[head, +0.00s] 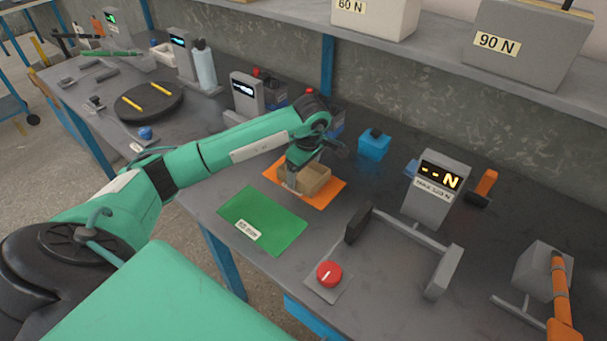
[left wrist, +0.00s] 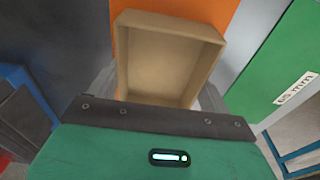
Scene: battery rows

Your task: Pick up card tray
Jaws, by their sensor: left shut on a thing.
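The card tray (head: 316,179) is a small, open tan cardboard box over the orange mat (head: 334,193) in the head view. It looks empty in the left wrist view (left wrist: 168,58), where it lies between the fingers. My left gripper (head: 297,174) is shut on the card tray at its near-left side. I cannot tell whether the tray touches the mat or is slightly above it. The fingertips are partly hidden by the tray. My right gripper is not in view.
A blue box (head: 374,145) stands behind. To the right are a grey force gauge (head: 436,188), a metal fixture (head: 443,272) and a red button (head: 329,273). A black turntable (head: 150,102) stands farther left.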

